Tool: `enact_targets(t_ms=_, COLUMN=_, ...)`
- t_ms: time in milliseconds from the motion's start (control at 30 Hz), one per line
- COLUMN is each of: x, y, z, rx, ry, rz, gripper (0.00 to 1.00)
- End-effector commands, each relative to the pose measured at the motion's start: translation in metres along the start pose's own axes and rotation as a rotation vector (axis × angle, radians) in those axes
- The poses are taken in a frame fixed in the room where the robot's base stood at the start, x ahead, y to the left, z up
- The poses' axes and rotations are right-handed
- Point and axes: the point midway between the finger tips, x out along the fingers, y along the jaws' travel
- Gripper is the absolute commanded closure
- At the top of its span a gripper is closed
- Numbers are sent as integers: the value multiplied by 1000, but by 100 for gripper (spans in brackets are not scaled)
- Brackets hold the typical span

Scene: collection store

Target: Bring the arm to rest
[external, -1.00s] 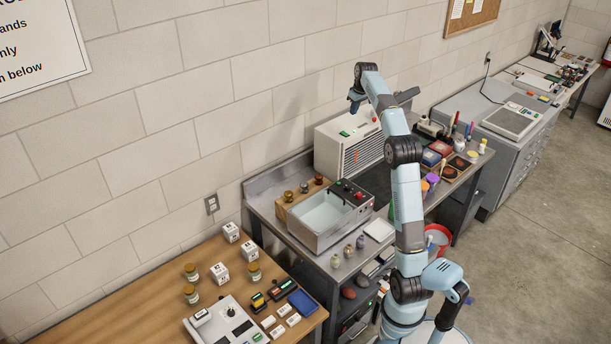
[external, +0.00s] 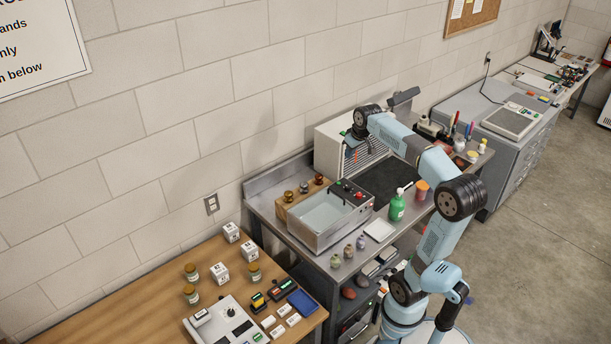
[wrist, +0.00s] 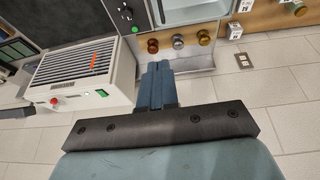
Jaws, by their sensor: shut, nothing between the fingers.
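My gripper (wrist: 158,68) shows in the wrist view with its two blue fingers together and nothing between them. In the external view the end of my arm (external: 358,134) hangs in the air in front of the white vented box (external: 329,145), partly covering it. My arm is bent, with its elbow out to the right above the bench edge. The fingers are small and hard to make out in the external view.
A steel basin (external: 297,229) with a control panel stands on the bench, with several small knob-like pieces (external: 304,187) behind it. A green bottle (external: 396,207) and an orange-topped container (external: 421,190) stand under my forearm. A wooden table (external: 150,275) holds jars and boxes. The floor at right is clear.

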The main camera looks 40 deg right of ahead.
Motion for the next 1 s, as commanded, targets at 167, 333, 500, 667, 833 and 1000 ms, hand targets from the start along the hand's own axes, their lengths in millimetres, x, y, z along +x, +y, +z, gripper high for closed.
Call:
enact_targets(t_ms=167, x=5, y=-32, z=60, rx=-5, ry=28, rz=-4, gripper=100)
enact_targets(t_ms=333, x=18, y=-55, z=119, rx=-5, ry=56, rz=-10, gripper=100)
enact_targets(t_ms=500, x=37, y=-74, z=177, rx=-7, ry=83, rz=-20, gripper=100)
enact_targets(t_ms=667, x=56, y=-84, z=222, rx=-7, ry=105, rz=-29, gripper=100)
enact_targets(t_ms=833, x=68, y=-89, z=247, rx=-7, ry=117, rz=-34, gripper=100)
enact_targets(t_ms=1000, x=71, y=-90, z=252, rx=-6, ry=118, rz=-36, gripper=100)
